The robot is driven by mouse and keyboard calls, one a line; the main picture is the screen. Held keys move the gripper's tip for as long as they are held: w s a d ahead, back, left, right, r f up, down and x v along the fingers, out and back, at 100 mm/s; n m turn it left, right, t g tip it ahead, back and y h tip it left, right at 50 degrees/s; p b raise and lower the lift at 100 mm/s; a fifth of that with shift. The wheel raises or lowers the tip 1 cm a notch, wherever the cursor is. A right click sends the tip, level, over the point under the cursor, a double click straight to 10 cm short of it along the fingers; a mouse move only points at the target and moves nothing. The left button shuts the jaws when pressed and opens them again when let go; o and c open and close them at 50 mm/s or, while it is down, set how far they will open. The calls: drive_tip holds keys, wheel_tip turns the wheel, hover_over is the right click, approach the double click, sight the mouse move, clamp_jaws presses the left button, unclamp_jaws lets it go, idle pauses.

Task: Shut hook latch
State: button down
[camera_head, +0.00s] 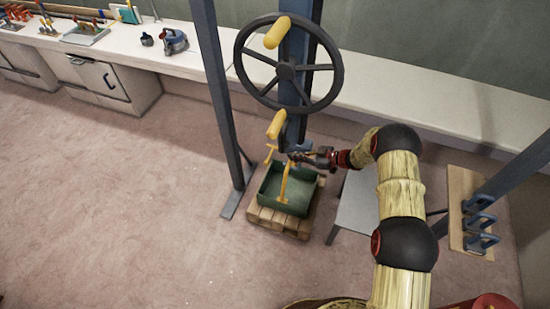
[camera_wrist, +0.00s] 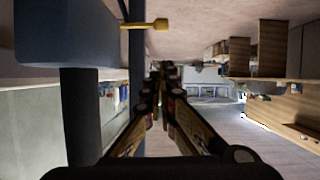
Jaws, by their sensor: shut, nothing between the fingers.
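No part is plain enough for me to name it as the hook latch. My gripper (camera_head: 299,157) is at the lower part of the blue post (camera_head: 292,70), just below a yellow handle (camera_head: 277,124). Its fingers look closed together with nothing between them, also in the wrist view (camera_wrist: 161,85). In the wrist view a yellow pin with a round knob (camera_wrist: 150,25) sticks out near the fingers, apart from them. My gripper partly hides the small parts at the post.
A dark handwheel (camera_head: 286,71) with a yellow grip sits above my gripper. The bin rests on a wooden pallet (camera_head: 278,222). A grey upright (camera_head: 218,95) stands to the left, a low grey table (camera_head: 354,207) to the right. The floor at left is clear.

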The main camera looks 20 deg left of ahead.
drive_tip(key=d+f+b+x, duration=0.1)
drive_tip(key=b+x, duration=0.3)
drive_tip(key=x, duration=0.8)
drive_tip(key=shift+a+f, duration=0.25)
drive_tip(key=shift+f, duration=0.7)
